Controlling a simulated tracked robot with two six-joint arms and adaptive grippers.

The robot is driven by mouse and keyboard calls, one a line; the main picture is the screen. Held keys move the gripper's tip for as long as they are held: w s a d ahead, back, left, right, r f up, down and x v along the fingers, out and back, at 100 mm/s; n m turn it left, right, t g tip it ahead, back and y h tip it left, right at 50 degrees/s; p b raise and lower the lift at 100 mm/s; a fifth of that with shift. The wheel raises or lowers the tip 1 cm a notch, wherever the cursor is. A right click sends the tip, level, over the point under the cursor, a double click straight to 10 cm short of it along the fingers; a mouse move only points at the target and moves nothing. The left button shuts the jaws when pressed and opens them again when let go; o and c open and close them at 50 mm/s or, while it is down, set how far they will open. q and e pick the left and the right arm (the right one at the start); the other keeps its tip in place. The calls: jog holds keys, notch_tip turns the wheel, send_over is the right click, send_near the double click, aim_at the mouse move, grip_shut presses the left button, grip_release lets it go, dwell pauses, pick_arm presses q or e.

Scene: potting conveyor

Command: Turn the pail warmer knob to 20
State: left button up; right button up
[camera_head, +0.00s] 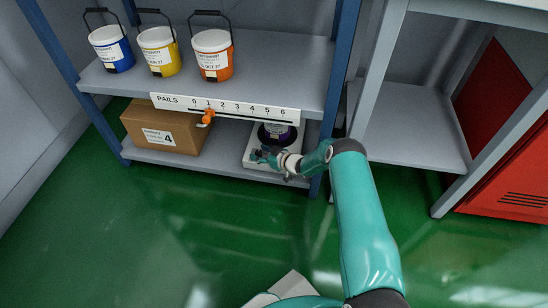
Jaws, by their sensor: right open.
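A white warmer base (256,144) stands on the lower shelf at its right end, with a dark, purple-marked pail (277,133) on it. My right gripper (258,156) is open at the front of the warmer, with its arm reaching in from the lower right. I cannot make out the knob or its setting; the gripper covers part of the warmer's front. I cannot tell whether the fingers touch the warmer. My left gripper is not in view.
A white PAILS scale (232,106) with an orange slider (207,117) near 1 runs along the upper shelf edge, above my gripper. Blue (112,48), yellow (159,51) and orange (212,55) pails stand above. A cardboard box (165,125) is left of the warmer. Green floor is clear.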

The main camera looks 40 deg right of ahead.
jog(key=v, duration=1)
jog(key=shift+s+r, duration=0.15)
jog(key=shift+s, duration=0.2)
